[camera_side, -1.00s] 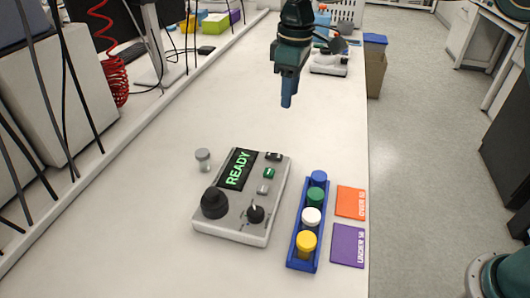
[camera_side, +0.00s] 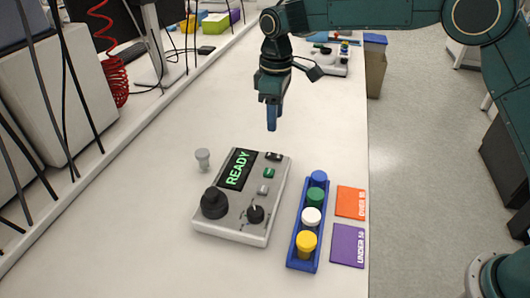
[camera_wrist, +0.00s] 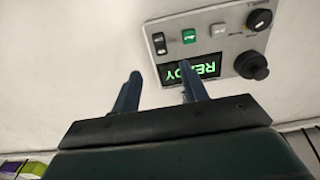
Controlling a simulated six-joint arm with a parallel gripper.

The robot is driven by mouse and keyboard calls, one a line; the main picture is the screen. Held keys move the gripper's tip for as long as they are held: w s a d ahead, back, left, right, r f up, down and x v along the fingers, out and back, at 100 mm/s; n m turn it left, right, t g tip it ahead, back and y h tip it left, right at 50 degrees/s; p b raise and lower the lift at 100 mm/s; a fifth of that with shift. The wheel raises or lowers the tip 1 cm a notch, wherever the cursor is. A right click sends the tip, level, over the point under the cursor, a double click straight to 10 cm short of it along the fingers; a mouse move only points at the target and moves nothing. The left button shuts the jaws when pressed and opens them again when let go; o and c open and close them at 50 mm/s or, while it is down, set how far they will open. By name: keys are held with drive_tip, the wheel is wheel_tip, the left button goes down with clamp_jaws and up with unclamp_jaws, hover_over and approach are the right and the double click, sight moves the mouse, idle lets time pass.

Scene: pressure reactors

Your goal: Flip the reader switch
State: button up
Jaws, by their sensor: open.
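The reader (camera_side: 241,196) is a grey box on the white bench, with a black display (camera_side: 237,169) reading READY in green. Its black rocker switch (camera_side: 274,156) sits at the far right corner; in the wrist view the switch (camera_wrist: 159,43) is at the panel's left end. A green button (camera_side: 269,173), a grey button (camera_side: 263,189), a small black knob (camera_side: 255,214) and a large black knob (camera_side: 214,203) are also on it. My gripper (camera_side: 271,128) is above the bench beyond the reader's far edge. In the wrist view my gripper (camera_wrist: 162,84) is open and empty, its fingers apart.
A blue rack (camera_side: 296,247) holds several capped vials right of the reader. Orange (camera_side: 350,203) and purple (camera_side: 347,245) cards lie beside it. A small grey-capped vial (camera_side: 203,159) stands left of the reader.

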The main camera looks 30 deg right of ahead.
sight(274, 155)
wheel_tip(274, 155, down, 11)
drive_tip(key=shift+r, duration=0.2)
idle(0.3)
drive_tip(key=shift+c, duration=0.2)
